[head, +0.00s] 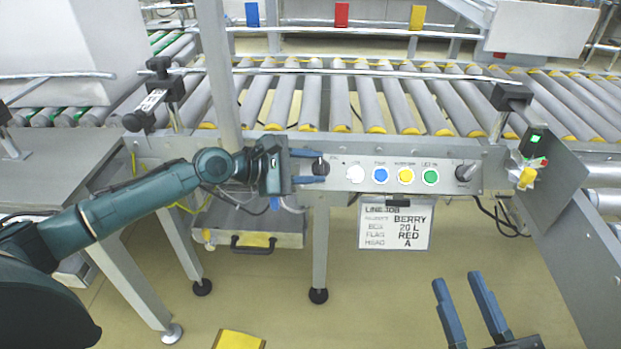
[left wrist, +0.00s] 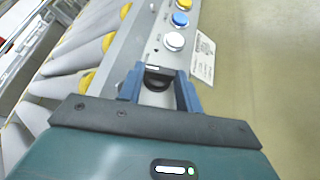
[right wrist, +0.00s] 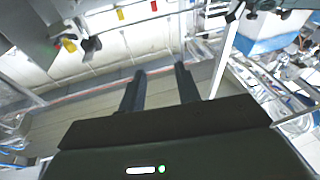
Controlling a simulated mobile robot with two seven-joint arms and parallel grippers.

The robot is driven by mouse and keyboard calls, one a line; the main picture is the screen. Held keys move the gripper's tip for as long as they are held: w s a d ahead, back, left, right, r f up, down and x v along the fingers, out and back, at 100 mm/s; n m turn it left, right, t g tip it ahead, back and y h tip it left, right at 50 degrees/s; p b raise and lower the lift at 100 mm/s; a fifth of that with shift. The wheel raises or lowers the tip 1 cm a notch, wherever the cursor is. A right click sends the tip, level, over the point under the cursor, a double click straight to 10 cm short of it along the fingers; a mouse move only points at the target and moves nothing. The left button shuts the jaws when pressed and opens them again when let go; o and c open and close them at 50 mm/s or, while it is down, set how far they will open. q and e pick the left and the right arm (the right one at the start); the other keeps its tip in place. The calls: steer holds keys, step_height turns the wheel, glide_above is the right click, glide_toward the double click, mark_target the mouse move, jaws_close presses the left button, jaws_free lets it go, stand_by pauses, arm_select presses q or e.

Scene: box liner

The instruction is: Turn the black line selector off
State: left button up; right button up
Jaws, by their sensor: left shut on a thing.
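The black selector knob (head: 320,167) sits at the left end of the grey control panel (head: 453,163). My left gripper (head: 322,167) is shut on this knob, one finger above it and one below. In the left wrist view the knob (left wrist: 156,83) shows dark between the two blue fingers. Its exact pointing direction is mostly hidden.
A job card (head: 394,222) hangs below. The roller conveyor (head: 370,105) runs behind. A device with a green light (head: 536,139) stands at right. Floor in front is mostly clear.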

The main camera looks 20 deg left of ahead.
arm_select(q)
steer(key=shift+r+m+g+p, duration=0.1)
steer(key=shift+m+g+p, duration=0.25)
steer(key=shift+m+g, duration=0.05)
arm_select(e)
steer(key=shift+d+r, duration=0.1)
steer(key=shift+r, duration=0.05)
arm_select(q)
steer(key=shift+m+g, duration=0.3)
steer(key=o, duration=1)
steer(key=shift+w, duration=0.1)
